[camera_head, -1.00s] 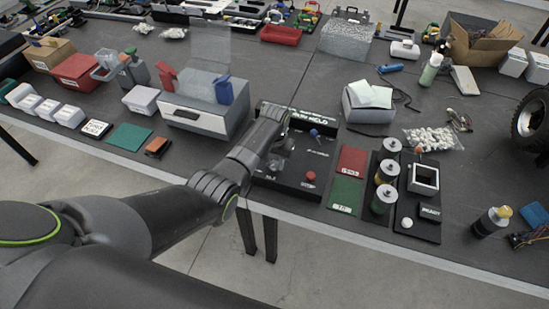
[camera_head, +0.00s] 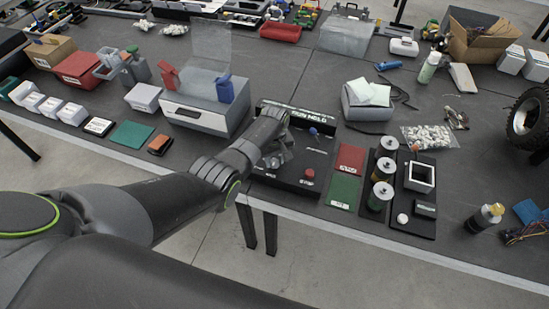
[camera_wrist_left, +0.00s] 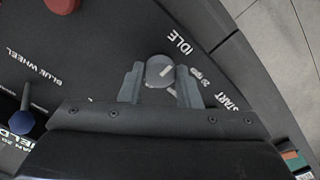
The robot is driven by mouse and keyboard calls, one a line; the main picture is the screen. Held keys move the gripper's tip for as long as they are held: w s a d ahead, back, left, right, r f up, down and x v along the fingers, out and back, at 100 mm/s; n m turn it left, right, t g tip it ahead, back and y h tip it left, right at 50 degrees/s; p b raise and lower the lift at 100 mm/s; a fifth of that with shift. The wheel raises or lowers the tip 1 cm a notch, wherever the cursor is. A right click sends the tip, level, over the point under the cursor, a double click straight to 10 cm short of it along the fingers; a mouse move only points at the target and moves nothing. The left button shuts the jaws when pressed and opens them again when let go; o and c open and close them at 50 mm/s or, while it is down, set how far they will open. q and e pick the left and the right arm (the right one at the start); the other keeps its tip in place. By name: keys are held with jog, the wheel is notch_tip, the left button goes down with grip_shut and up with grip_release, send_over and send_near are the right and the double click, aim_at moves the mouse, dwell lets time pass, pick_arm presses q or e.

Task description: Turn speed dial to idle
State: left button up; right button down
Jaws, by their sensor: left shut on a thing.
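The black control panel (camera_head: 303,150) lies on the near edge of the table. The speed dial (camera_wrist_left: 160,70), a small round grey knob with a light mark on its face, shows in the left wrist view. My left gripper (camera_wrist_left: 160,84) is shut on this dial, with one finger on each side. My right gripper is not in view.
A red button (camera_head: 309,174) and a blue-topped lever (camera_head: 314,132) stand on the panel right of my gripper. Red and green cards (camera_head: 347,160) and several cylinders (camera_head: 383,169) lie further right. A grey box with clear lid (camera_head: 200,118) stands behind left.

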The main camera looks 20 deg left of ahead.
aim_at(275, 162)
pick_arm(q)
jog(key=shift+w, duration=0.1)
dwell(0.4)
jog(key=o, duration=1)
jog(key=shift+r, duration=0.5)
notch_tip(275, 162, up, 16)
jog(key=shift+r+b, duration=0.25)
jog(key=shift+b, duration=0.1)
